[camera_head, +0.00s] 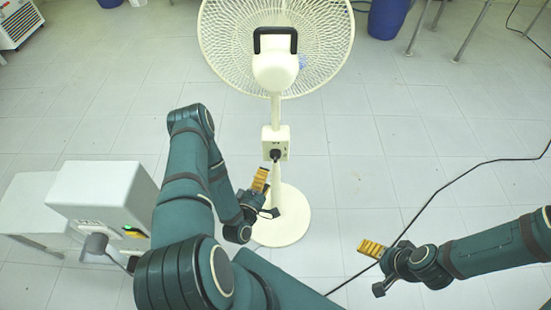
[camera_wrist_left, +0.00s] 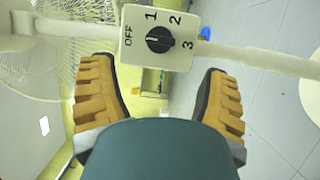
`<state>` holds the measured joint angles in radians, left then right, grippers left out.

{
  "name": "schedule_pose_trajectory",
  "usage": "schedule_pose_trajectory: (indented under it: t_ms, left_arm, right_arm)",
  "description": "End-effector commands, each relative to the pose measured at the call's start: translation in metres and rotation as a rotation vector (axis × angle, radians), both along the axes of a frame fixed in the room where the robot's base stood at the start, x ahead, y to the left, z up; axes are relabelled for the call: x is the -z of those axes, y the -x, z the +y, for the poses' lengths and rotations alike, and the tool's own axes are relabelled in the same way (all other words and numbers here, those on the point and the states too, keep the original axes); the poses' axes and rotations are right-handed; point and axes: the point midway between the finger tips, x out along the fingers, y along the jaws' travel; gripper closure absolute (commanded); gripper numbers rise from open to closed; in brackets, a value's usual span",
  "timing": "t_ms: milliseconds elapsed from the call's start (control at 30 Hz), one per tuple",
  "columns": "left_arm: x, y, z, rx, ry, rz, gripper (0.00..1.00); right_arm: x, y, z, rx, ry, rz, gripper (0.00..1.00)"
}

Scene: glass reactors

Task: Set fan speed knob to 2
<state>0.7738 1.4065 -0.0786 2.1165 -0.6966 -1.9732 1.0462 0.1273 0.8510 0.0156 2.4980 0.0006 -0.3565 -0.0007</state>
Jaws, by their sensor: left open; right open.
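The cream pedestal fan (camera_head: 275,70) stands upright, its control box (camera_head: 283,137) on the pole. The black fan speed knob (camera_head: 275,154) shows on the box. In the left wrist view the knob (camera_wrist_left: 159,39) sits on a plate marked OFF, 1, 2 and 3. A pale mark lies on the knob's left half, on the OFF side; its exact setting is hard to tell. My left gripper (camera_head: 266,195) is open and empty, close to the pole below the box. Its yellow fingers show on both sides below the knob, not touching it. My right gripper (camera_head: 376,268) is open and empty at the lower right.
A white device (camera_head: 105,190) with a green-lit switch stands at the left beside my left arm. A black cable (camera_head: 440,188) runs over the tiled floor at the right. The fan's round base (camera_head: 285,222) is near my left gripper. Blue bins (camera_head: 387,17) stand at the back.

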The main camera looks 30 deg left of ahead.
Motion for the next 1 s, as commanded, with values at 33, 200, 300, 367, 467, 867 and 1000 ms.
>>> schedule_pose_trajectory:
  t_ms: [33, 200, 300, 367, 467, 867, 1000]
  left_arm:
    - [0.000, -0.011, 0.002, 0.000, -0.004, -0.004, 0.24]
    - [0.000, -0.044, 0.007, 0.000, -0.004, -0.004, 0.24]
    - [0.000, -0.062, 0.010, 0.001, -0.003, -0.002, 0.24]
    - [-0.001, -0.071, 0.012, -0.001, -0.003, -0.004, 0.24]
    - [0.000, -0.082, 0.013, 0.000, -0.003, -0.002, 0.24]
    - [0.000, -0.095, 0.015, -0.001, -0.001, 0.001, 0.24]
    - [0.000, -0.095, 0.015, -0.001, -0.001, 0.001, 0.41]
  right_arm:
    - [0.003, 0.000, 0.000, 0.000, 0.000, -0.001, 0.18]
    - [0.008, -0.001, 0.000, 0.001, 0.000, -0.003, 0.18]
    - [0.011, -0.002, 0.000, 0.001, 0.001, -0.005, 0.18]
    - [0.012, -0.002, 0.000, 0.001, 0.001, -0.006, 0.18]
    - [0.014, -0.003, 0.000, 0.002, 0.001, -0.007, 0.18]
    - [0.015, -0.003, 0.000, 0.002, 0.001, -0.008, 0.18]
    - [0.015, -0.003, 0.000, 0.002, 0.001, -0.007, 0.18]
